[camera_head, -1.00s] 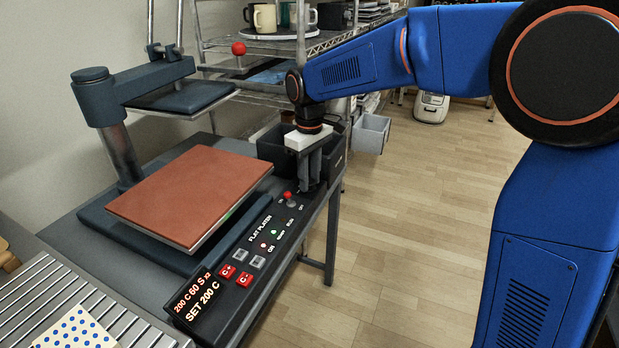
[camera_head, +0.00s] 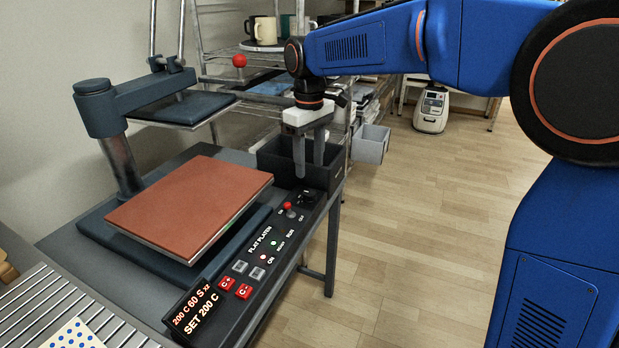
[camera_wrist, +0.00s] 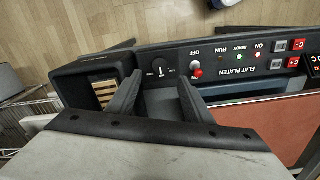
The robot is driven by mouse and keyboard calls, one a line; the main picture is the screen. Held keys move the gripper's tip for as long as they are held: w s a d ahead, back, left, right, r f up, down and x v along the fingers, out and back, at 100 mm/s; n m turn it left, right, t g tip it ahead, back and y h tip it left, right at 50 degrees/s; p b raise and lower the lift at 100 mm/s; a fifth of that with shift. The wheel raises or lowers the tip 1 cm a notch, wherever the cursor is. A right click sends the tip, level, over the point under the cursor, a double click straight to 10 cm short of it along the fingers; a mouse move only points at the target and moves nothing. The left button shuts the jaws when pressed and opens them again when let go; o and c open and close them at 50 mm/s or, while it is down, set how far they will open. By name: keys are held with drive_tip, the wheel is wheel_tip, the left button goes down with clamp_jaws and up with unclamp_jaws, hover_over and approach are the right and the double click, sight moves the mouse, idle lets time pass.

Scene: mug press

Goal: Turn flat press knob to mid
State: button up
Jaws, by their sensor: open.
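The flat press control panel (camera_head: 258,250) runs along the press's front edge. Its black round knob (camera_head: 306,198) sits near the panel's far end, beyond the red-tipped toggle (camera_head: 288,206). In the wrist view the knob (camera_wrist: 159,69) shows a pale pointer line, with small unreadable labels around it. My gripper (camera_head: 309,168) is open and empty above the knob, pointing down, apart from the panel. In the wrist view my gripper's fingers (camera_wrist: 158,96) stand either side of the knob's position in the picture, with nothing between them.
A dark open bin (camera_head: 335,178) stands just behind the knob, close to the fingers. The brown press platen (camera_head: 190,196) lies left of the panel. A raised upper plate (camera_head: 182,108) hangs behind it.

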wheel_tip(320, 180, up, 9)
idle(0.3)
drive_tip(key=shift+f, duration=0.1)
drive_tip(key=s+d+f+m+t, duration=0.1)
drive_tip(key=s+d+m, duration=0.1)
drive_tip(key=s+d, duration=0.6)
drive_tip(key=s+d+f+m+t, duration=0.1)
drive_tip(key=s+d+f+m, duration=0.3)
drive_tip(key=d, duration=0.8)
drive_tip(key=s+d+f+m+t, duration=0.1)
drive_tip(key=s+d+f+m, duration=0.1)
drive_tip(key=s+d+f, duration=0.3)
drive_tip(key=s+d+f+m+t, duration=0.1)
drive_tip(key=s+d+f, duration=0.4)
drive_tip(key=s, duration=0.8)
drive_tip(key=shift+d+f+m+t, duration=0.4)
drive_tip(key=shift+f+m, duration=0.2)
drive_tip(key=shift+f, duration=0.2)
drive_tip(key=shift+s, duration=0.1)
